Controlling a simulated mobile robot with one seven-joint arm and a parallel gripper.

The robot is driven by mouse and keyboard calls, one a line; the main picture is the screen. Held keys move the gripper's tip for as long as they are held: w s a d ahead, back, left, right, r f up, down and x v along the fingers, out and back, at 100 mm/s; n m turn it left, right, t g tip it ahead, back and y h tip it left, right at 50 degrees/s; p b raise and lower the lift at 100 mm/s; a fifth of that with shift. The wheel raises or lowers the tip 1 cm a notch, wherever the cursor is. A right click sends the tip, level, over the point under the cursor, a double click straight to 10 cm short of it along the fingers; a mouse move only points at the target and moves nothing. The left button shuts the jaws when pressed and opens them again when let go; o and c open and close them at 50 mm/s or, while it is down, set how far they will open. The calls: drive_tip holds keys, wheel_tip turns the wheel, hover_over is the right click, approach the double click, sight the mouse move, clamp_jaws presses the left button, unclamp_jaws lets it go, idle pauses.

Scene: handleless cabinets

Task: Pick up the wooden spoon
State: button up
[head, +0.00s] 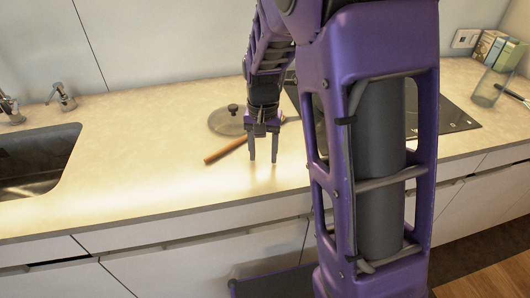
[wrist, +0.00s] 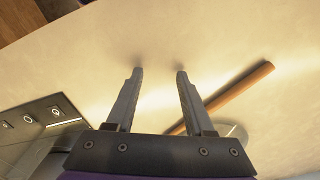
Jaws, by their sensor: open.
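The wooden spoon (head: 225,151) lies on the beige countertop, its brown handle slanting up toward my gripper. Its far end is hidden behind the gripper in the head view. My gripper (head: 263,161) points down over the counter, open and empty, just right of the visible handle. In the wrist view, the handle (wrist: 240,85) runs diagonally to the right of my fingers (wrist: 159,72), outside the gap between them. Its lower part passes behind the right finger and the gripper body.
A pot lid (head: 226,122) with a dark knob lies behind the spoon. A sink (head: 40,160) is at the left and a dark cooktop (head: 445,118) at the right. A glass (head: 487,91) and boxes stand at the far right. The counter between sink and spoon is clear.

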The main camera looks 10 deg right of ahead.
wheel_tip(320, 180, up, 17)
drive_tip(key=p, duration=0.3)
drive_tip(key=m+b, duration=0.3)
drive_tip(key=m, duration=0.4)
hover_over(233, 143)
drive_tip(key=f, duration=1.2)
drive_tip(key=shift+d, duration=0.3)
drive_tip(key=shift+a+f+b, duration=0.15)
drive_tip(key=shift+f+b, duration=0.1)
drive_tip(key=shift+f, duration=1.15)
drive_tip(key=shift+a+f+b, duration=0.15)
drive_tip(key=shift+f+b, duration=0.05)
drive_tip(key=shift+f, duration=1.15)
clamp_jaws()
